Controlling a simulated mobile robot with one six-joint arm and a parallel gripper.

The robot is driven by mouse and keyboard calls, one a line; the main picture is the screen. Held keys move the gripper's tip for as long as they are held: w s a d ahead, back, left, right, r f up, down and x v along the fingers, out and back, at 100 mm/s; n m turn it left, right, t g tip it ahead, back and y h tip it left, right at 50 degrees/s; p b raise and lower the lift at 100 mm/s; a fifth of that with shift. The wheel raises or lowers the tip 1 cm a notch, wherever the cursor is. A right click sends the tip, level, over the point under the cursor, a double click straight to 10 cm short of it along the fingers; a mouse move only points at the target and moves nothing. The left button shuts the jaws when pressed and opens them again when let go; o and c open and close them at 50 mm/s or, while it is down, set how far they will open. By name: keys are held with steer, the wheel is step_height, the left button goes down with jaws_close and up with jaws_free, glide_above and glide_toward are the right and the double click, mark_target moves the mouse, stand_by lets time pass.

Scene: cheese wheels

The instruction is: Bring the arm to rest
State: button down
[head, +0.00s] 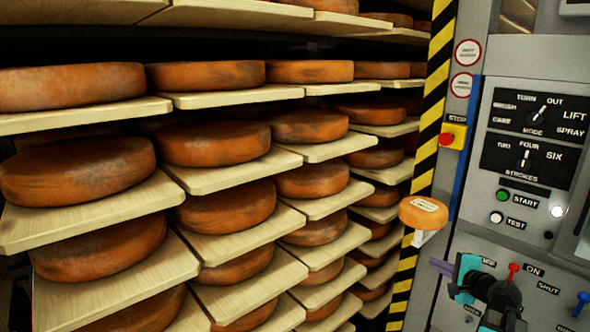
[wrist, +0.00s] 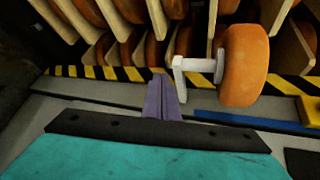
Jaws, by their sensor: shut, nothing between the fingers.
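My gripper (head: 442,267) shows in the head view at the lower right, in front of the grey control panel. Its purple fingers are together and hold nothing. In the wrist view the closed fingers (wrist: 162,98) point toward the black and yellow striped edge. The teal part of my gripper fills the bottom of the wrist view. A small orange cheese wheel (head: 423,213) with a pale label sits on a white bracket by the striped post. In the wrist view this wheel (wrist: 243,65) and the white bracket (wrist: 197,65) are just right of the fingers, apart from them.
Racks of wooden boards with large orange cheese wheels (head: 78,170) fill the left and middle. The control panel (head: 470,215) has MODE and STROKES dials (head: 526,157), START and TEST buttons, a red-knobbed switch (head: 513,268), a blue-knobbed lever (head: 582,299) and a red stop button (head: 446,139).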

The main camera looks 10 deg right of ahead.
steer(key=w+a+f+n+g+y, duration=0.2)
steer(key=w+a+f, duration=0.1)
steer(key=a+f, duration=0.65)
steer(key=s+a+f+n+g+y, duration=0.2)
steer(key=s+a+f+n+g, duration=0.15)
steer(key=a+f, duration=0.9)
steer(key=s+a+f+n+g+y, duration=0.15)
steer(key=s+a+f+g, duration=0.25)
steer(key=a+f, duration=0.9)
steer(key=s+a+f+n+g+h, duration=0.1)
steer(key=s+a+f+n+g, duration=0.1)
steer(key=s+a+f, duration=0.3)
steer(key=s+a+f+n+g, duration=0.2)
steer(key=s+f, duration=0.1)
steer(key=s, duration=0.5)
steer(key=s+a+f+n+g+h, duration=0.1)
steer(key=s+a+f+n+g, duration=0.1)
steer(key=s+a+f+n, duration=0.3)
steer(key=s+d+f+n+g+h, duration=0.1)
steer(key=s+d+n+g+h, duration=0.1)
steer(key=s+d, duration=0.2)
steer(key=s+d+f+n+g+h, duration=0.1)
steer(key=s+d, duration=0.3)
steer(key=s, duration=0.5)
steer(key=shift+s+f+n+g+h+p, duration=0.2)
steer(key=shift+s+n+g+h+p, duration=0.1)
steer(key=shift+n+g+h+p, duration=0.25)
